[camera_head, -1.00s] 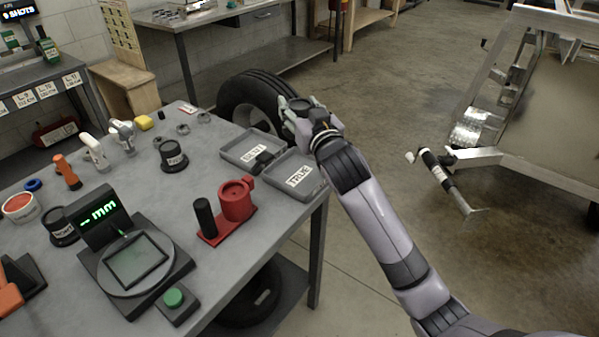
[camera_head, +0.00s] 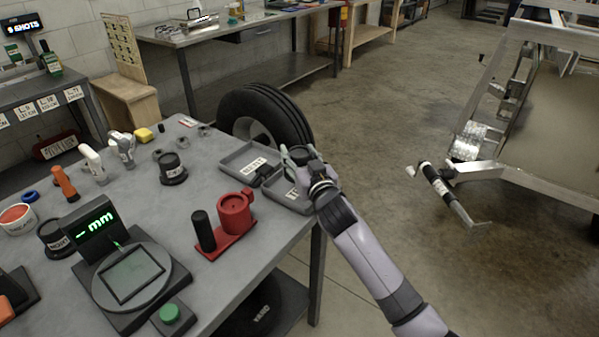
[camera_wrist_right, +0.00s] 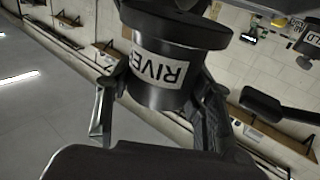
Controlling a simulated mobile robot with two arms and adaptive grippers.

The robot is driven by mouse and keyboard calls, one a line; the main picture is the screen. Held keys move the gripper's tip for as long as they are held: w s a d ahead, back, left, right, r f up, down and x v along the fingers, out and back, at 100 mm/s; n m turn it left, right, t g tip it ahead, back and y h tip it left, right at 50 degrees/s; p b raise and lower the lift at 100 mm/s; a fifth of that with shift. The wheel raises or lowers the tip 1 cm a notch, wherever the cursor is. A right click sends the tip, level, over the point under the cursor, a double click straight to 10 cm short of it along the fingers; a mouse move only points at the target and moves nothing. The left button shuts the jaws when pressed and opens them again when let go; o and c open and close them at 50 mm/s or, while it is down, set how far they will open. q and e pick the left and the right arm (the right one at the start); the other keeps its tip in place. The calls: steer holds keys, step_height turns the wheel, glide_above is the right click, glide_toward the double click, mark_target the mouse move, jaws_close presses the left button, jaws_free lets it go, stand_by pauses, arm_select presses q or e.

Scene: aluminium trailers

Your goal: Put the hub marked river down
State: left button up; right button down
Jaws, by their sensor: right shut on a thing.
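My right gripper (camera_head: 299,160) is shut on the dark round hub marked river (camera_wrist_right: 165,62). In the right wrist view its white RIVER label reads upside down between the fingers. In the head view the hub (camera_head: 298,153) is small and partly covered by the fingers. The gripper is over the right-hand grey tray (camera_head: 283,203) at the table's edge, and the arm hides part of this tray and its label. I cannot tell whether the hub touches the tray. The left-hand grey tray (camera_head: 236,163) lies beside it, with a label and a dark block. My left gripper is not in view.
A red fixture with a black post (camera_head: 235,212) stands in front of the trays. Another dark hub (camera_head: 173,170) and a gauge with a green display (camera_head: 95,227) are further left on the table (camera_head: 190,290). A tyre (camera_head: 265,115) stands behind the trays.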

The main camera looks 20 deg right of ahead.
steer(key=shift+f+b, duration=0.35)
steer(key=shift+f, duration=1.95)
steer(key=c, duration=1.2)
jaws_free()
steer(key=shift+f, duration=0.25)
steer(key=shift+c, duration=0.2)
steer(key=o, duration=0.5)
steer(key=shift+r, duration=0.1)
steer(key=s, duration=0.8)
steer(key=s+d, duration=0.1)
steer(key=s, duration=0.3)
